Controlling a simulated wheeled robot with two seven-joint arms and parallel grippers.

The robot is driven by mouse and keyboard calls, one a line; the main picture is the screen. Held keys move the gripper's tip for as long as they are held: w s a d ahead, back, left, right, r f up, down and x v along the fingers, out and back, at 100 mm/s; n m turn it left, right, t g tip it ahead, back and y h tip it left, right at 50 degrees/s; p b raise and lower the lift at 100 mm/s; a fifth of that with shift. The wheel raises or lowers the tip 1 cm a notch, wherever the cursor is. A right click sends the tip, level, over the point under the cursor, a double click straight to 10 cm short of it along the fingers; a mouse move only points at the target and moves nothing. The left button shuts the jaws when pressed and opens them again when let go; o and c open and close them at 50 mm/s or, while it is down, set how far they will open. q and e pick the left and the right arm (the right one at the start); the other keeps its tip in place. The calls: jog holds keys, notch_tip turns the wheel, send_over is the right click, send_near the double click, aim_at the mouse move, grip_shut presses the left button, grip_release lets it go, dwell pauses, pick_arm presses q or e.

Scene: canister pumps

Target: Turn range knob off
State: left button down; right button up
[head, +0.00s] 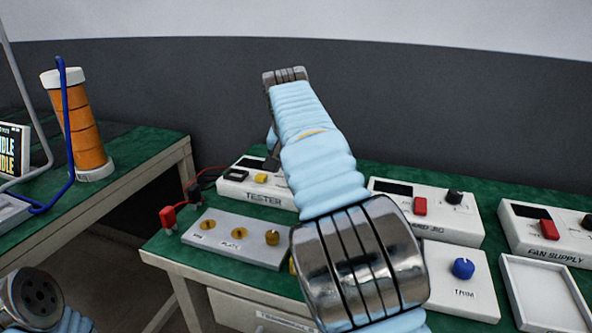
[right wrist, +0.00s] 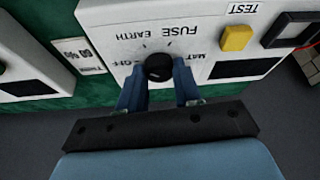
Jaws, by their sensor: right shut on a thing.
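The white tester box (head: 258,198) stands on the green bench in the head view, with its yellow button and dark display. In the right wrist view the tester (right wrist: 110,14) shows upside down, with a black range knob (right wrist: 158,67) among the words OFF, EARTH, FUSE and a partly hidden MAT. My right gripper (right wrist: 158,82) is shut on this knob, one blue finger on each side. I cannot tell which mark the knob points at. My right arm hides the knob in the head view. My left gripper does not show.
A plate with brass terminals (head: 215,238) lies before the tester, with red and black plugs (head: 168,218) at its left. The jig box (head: 455,222), fan supply (head: 545,240), blue trim knob (head: 462,268) and an empty white tray (head: 545,295) stand to the right.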

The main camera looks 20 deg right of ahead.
jog(key=n, duration=0.2)
jog(key=n+y, duration=0.1)
jog(key=n, duration=0.1)
jog(key=shift+d+r+t+y+p, duration=0.1)
jog(key=shift+t+y+p, duration=0.2)
jog(key=shift+n+y+p, duration=0.4)
jog(key=shift+n+y, duration=0.2)
jog(key=shift+n, duration=1.1)
jog(key=o, duration=1)
jog(key=shift+o, duration=0.2)
jog(key=v, duration=1.3)
jog(key=shift+d+r, duration=0.15)
jog(key=shift+r, duration=0.15)
jog(key=shift+s, duration=0.1)
